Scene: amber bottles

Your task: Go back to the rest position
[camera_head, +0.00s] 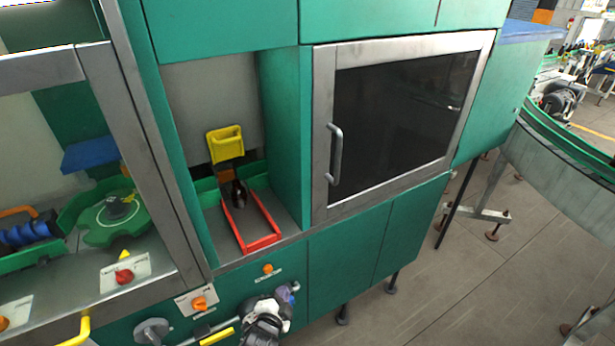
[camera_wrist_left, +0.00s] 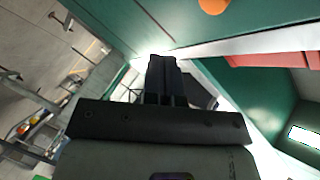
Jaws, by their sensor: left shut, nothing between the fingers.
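My left gripper (camera_head: 268,318) is low in front of the green machine, at the bottom of the head view, below the orange knob of the machine's front panel. In the left wrist view its two black fingers (camera_wrist_left: 165,72) are together, with nothing between them. A dark amber bottle (camera_head: 239,194) stands in the niche at the inner end of the red guide rails (camera_head: 262,243), apart from the gripper. My right gripper is not in view.
A dark-windowed door (camera_head: 395,110) with a metal handle (camera_head: 335,153) is right of the niche. A yellow part (camera_head: 225,145) sits above the bottle. A green star wheel (camera_head: 112,215) is behind glass at left. Orange knobs (camera_head: 200,303) line the panel. Open floor (camera_head: 440,290) lies right.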

